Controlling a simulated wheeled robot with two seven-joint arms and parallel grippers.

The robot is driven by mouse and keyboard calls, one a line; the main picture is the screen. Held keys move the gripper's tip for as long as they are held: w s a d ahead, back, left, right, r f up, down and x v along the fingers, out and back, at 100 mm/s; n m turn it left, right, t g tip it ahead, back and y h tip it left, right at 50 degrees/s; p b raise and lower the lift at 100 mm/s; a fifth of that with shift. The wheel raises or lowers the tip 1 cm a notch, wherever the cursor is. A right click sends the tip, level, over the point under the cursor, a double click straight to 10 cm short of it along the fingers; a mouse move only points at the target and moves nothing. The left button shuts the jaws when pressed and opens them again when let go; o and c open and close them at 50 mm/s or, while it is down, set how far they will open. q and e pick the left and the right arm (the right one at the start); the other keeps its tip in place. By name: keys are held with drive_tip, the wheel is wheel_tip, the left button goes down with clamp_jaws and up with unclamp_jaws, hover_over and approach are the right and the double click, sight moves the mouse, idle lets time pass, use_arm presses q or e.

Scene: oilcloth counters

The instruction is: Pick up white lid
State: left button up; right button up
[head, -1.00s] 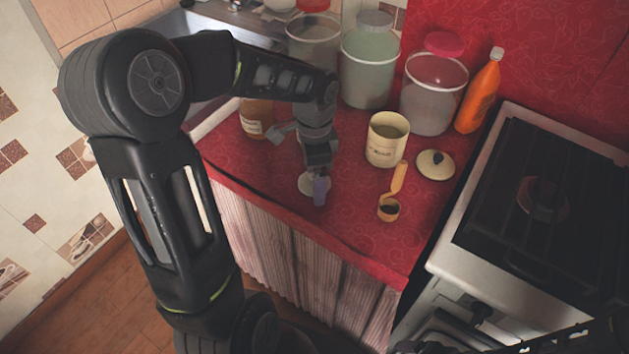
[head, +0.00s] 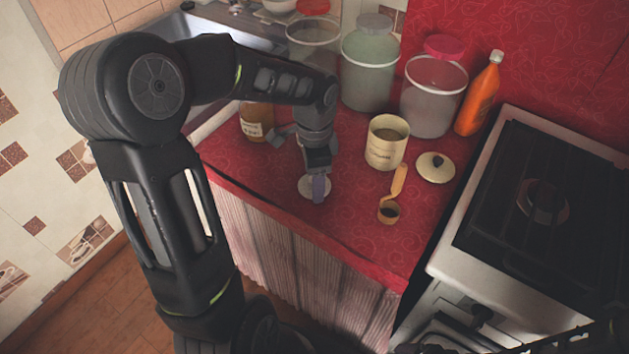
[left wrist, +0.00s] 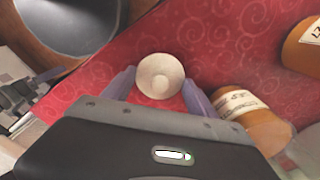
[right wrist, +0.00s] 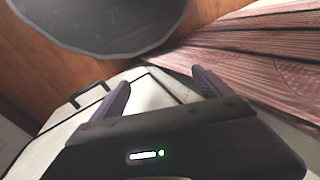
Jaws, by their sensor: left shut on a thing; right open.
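The white lid (head: 309,187) is a small round disc at the front of the red counter. I cannot tell whether the lid is clear of the cloth. My right gripper (right wrist: 162,88) is open and empty, over the stove side and floor.
An amber jar (head: 257,122) stands behind my left gripper. Large jars, an orange bottle (head: 479,95) and the stove (head: 470,240) border the counter.

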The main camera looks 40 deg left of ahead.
use_arm(q)
wheel_tip(320, 180, up, 10)
idle(0.5)
idle(0.5)
drive_tip(key=w+d+n, duration=0.5)
drive_tip(key=w+d, duration=0.3)
drive_tip(key=d, duration=0.4)
drive_tip(key=shift+d+r, duration=0.2)
drive_tip(key=shift+r, duration=0.1)
